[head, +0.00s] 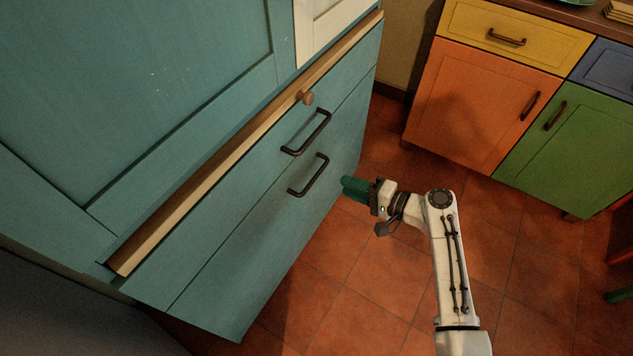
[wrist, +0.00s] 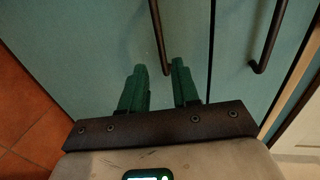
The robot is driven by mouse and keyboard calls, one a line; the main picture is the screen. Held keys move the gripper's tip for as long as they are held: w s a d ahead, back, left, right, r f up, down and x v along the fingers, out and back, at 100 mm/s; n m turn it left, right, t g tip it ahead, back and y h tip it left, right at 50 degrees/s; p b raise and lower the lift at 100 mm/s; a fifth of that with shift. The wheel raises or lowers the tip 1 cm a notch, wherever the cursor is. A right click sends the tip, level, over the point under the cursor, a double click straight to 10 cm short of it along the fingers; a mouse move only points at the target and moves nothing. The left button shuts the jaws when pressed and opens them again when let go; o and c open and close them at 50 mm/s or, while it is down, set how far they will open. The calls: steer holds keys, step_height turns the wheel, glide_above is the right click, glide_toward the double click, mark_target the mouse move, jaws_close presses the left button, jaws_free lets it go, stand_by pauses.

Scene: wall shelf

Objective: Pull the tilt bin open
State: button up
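The teal unit has a lower front panel (head: 262,232) with a dark bar handle (head: 309,176), and a panel above it (head: 248,165) with a similar handle (head: 306,133). Both panels look closed; I cannot tell from looks which is the tilt bin. My gripper (head: 347,186), with green fingers, is in front of the lower handle, to its right and apart from it in the head view. In the wrist view my gripper (wrist: 159,69) is open and empty, with the lower handle (wrist: 160,35) ahead, in line with the gap between the fingertips. The upper handle (wrist: 268,38) is farther right.
Yellow, orange (head: 473,105) and green (head: 565,145) cabinets stand at the right. The tiled floor (head: 350,265) before the teal unit is clear apart from my arm.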

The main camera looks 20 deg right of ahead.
mark_target(316, 174)
steer(key=b+x, duration=0.1)
steer(key=x, duration=0.9)
steer(key=shift+w+a+b, duration=0.2)
steer(key=shift+b, duration=0.15)
jaws_close()
